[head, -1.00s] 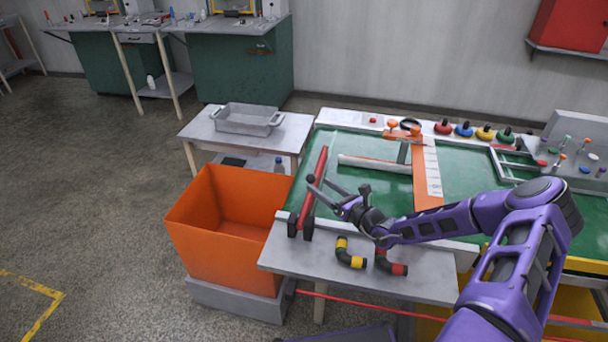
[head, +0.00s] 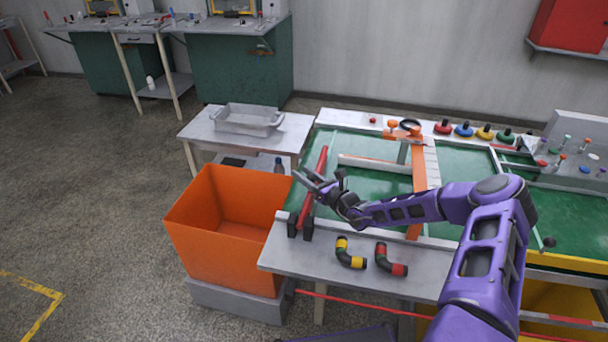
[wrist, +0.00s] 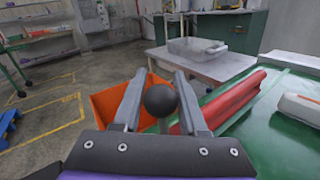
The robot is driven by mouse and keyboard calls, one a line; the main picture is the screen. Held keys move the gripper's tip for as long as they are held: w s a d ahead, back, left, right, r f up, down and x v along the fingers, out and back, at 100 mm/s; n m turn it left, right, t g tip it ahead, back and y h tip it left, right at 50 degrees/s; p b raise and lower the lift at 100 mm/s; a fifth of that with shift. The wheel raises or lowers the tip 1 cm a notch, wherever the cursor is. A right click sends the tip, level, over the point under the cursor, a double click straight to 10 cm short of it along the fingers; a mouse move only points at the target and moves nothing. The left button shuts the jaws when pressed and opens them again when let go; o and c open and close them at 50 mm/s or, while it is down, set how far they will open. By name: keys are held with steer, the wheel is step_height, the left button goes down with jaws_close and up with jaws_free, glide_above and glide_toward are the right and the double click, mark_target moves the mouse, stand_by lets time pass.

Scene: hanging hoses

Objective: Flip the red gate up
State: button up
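The red gate (head: 306,207) is a long red bar along the left edge of the green table (head: 374,189), with black brackets at its near end. It looks low, lying along the edge. In the wrist view the red bar (wrist: 222,103) runs just right of my fingers. My gripper (head: 318,177) is over the bar's middle. In the wrist view my gripper (wrist: 160,76) is open, its fingers on either side of a black ball knob (wrist: 160,100) on a pale stem. I cannot tell whether they touch it. The knob is hidden in the head view.
An orange bin (head: 230,220) stands just left of the gate. A small table (head: 270,144) with a grey tray (head: 247,120) is behind it. Two dark bent hose pieces with yellow (head: 342,244) and red (head: 399,269) bands lie on the near grey ledge.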

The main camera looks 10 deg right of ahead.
jaws_close()
stand_by(1.1)
